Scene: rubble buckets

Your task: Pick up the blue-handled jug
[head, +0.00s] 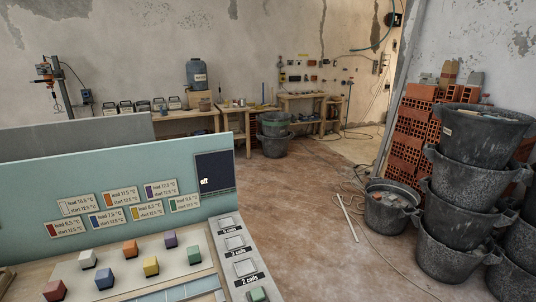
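I cannot make out a jug with a clearly blue handle. A blue-grey jug-like container (197,73) with a pale label stands upright at the back wall, above the wooden workbench (190,114). It is far off, and its handle is too small to tell. Neither of my grippers shows in the head view.
A teal-backed panel (110,170) with labels, several coloured cubes and pale square pads fills the near left. Stacked black buckets (470,190) and red bricks (412,135) stand at right. A rubble bucket (391,208), cables and a white rod (349,217) lie on otherwise open floor.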

